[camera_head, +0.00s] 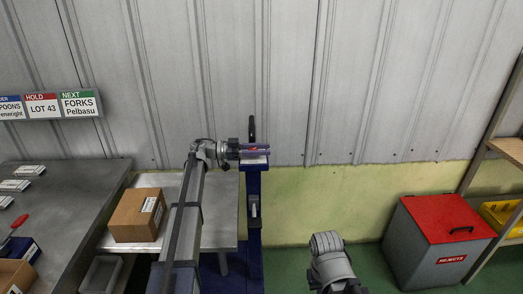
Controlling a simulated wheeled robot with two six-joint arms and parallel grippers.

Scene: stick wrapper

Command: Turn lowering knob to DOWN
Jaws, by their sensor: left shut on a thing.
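My left arm comes up from the bottom and bends right at its wrist. My left gripper (236,151) is at the top of a blue post (254,185), shut on a small part there that I take to be the lowering knob. The fingers mostly hide the knob, so its pointer and any DOWN mark cannot be read. A purple-blue head (256,148) shows just right of the fingers, with a dark upright piece above it. Only a grey rounded link of my right arm shows at the bottom centre; its gripper is not visible.
A cardboard box (137,215) sits on a pale metal table (222,218) left of the post. A dark bench (75,195) with tools is at the far left. A red-lidded REJECTS bin (440,255) stands right.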

